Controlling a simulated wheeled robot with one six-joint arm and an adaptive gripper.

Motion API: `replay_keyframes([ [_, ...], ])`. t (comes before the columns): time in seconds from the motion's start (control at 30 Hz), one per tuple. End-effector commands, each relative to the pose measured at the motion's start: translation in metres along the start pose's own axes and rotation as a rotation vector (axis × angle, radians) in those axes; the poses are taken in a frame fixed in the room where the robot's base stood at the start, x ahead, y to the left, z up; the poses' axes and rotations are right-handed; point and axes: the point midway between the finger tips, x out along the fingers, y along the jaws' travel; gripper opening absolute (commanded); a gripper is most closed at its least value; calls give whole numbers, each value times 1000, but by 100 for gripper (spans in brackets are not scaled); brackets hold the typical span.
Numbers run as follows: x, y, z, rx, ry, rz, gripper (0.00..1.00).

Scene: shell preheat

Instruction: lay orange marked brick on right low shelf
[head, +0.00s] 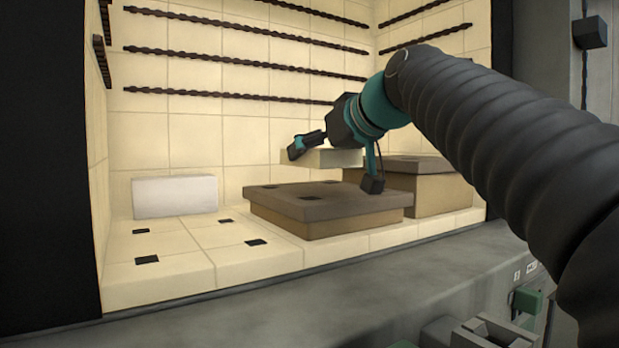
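A pale flat brick (336,158) hangs level above the back of the low, dark-topped shelf (325,202), with wall tiles showing beneath it. My gripper (334,168) is at this brick, with its fingers spread wide around it. One finger lies over the brick's left part and the other is at its right end. The brick appears held, though the contact is partly hidden. A white brick (175,196) stands on the tiled floor at the left. No orange mark shows on either brick.
A taller dark-topped block (430,189) stands right of the low shelf. The tiled floor (190,255) with several black squares is clear at front left. Twisted dark rods (230,96) line the walls. A grey front ledge (250,315) borders the chamber.

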Motion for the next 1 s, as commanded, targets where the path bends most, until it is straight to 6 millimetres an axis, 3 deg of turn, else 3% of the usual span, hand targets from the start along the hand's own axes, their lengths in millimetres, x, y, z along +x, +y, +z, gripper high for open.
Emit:
replay_keyframes([
  [0.17, 4, -3, 7, 1, 1, 2, 40],
  [0.4, 16, -4, 37, 0, 0, 0, 40],
  [0.9, 19, -4, 43, 0, 2, 0, 40],
  [0.93, 19, -4, 42, 0, 0, 0, 95],
  [1.0, 19, -4, 42, 0, 0, 0, 100],
])
